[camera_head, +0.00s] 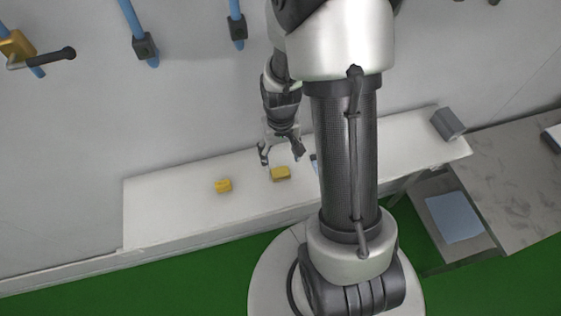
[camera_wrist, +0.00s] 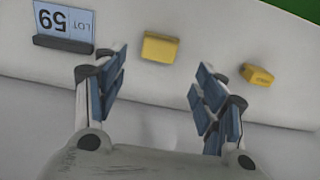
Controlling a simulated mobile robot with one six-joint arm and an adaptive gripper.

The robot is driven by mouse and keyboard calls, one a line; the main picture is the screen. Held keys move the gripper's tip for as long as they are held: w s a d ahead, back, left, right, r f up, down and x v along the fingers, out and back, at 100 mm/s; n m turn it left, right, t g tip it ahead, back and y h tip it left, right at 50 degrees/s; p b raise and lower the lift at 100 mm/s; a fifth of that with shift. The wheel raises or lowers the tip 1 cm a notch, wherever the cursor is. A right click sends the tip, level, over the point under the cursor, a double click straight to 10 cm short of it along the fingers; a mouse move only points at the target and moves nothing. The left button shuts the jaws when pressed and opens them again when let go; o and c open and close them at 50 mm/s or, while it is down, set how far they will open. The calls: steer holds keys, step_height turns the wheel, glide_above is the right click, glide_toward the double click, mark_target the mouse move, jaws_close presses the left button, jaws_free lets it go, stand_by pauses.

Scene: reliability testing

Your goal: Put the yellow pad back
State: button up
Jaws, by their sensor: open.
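Two yellow pieces lie apart on the white shelf (camera_head: 160,212); I cannot tell for certain which is the yellow pad. The larger, box-shaped piece (camera_head: 280,174) lies just in front of my gripper (camera_head: 281,152). In the wrist view this larger piece (camera_wrist: 160,47) shows beyond and between the fingertips. The smaller piece (camera_head: 223,185) lies to its left in the head view. In the wrist view the smaller piece (camera_wrist: 257,75), with a faint dark mark, lies to the right, outside the fingers. My gripper is open and empty, pointing down over the shelf.
A blue-and-white card reading LOT 59 (camera_wrist: 64,22) stands in a dark holder (camera_wrist: 63,44), upside down in the wrist view. A grey block (camera_head: 447,124) sits at the shelf's right end. Blue pipes with black fittings (camera_head: 145,46) run along the wall. A grey table (camera_head: 515,185) is at right.

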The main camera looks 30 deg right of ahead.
steer(key=s+a+r+n+t, duration=0.1)
steer(key=a+r, duration=0.2)
steer(key=r, duration=0.5)
steer(key=s+a+r+t, duration=0.1)
steer(key=a+r, duration=0.1)
steer(key=r, duration=0.7)
steer(key=s+a+r+n+t, duration=0.2)
steer(key=s+a+r, duration=0.3)
steer(key=s+r, duration=0.4)
steer(key=shift+s+a+r+t, duration=0.2)
steer(key=shift+s+a+t, duration=0.1)
steer(key=shift+s, duration=0.8)
step_height(320, 180, down, 15)
steer(key=b, duration=1.4)
steer(key=shift+b, duration=0.35)
